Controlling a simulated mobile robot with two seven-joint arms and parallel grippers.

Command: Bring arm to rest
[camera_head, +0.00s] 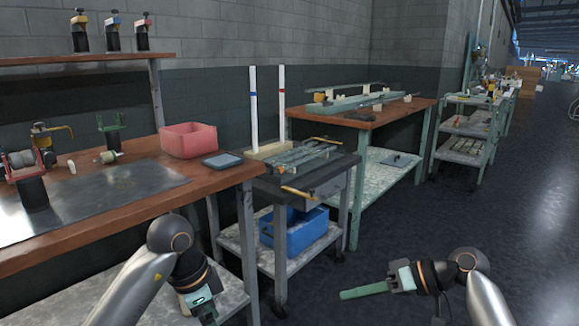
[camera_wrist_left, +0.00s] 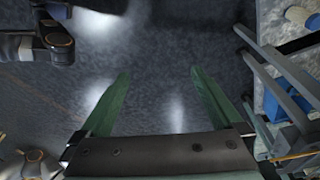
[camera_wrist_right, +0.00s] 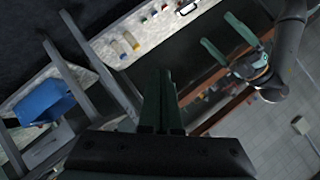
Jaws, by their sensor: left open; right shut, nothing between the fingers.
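My right gripper (camera_head: 345,294) hangs over the dark floor at the lower right of the head view, its green fingers pointing left. In the right wrist view (camera_wrist_right: 160,75) its fingers are together with nothing between them. My left gripper (camera_head: 203,306) is low in the head view, in front of the near workbench; its fingers are mostly cut off there. In the left wrist view its green fingers (camera_wrist_left: 160,75) are spread, with only floor between them. The left gripper also shows with parted fingers in the right wrist view (camera_wrist_right: 222,38). Neither gripper touches anything.
The near workbench (camera_head: 225,178) carries a red bin (camera_head: 189,140), a tablet (camera_head: 223,160) and a metal sheet (camera_head: 90,204). A cart (camera_head: 335,166) with a blue crate (camera_head: 293,233) below stands beside it. Another bench (camera_head: 415,106) is behind. The floor (camera_head: 430,215) at right is clear.

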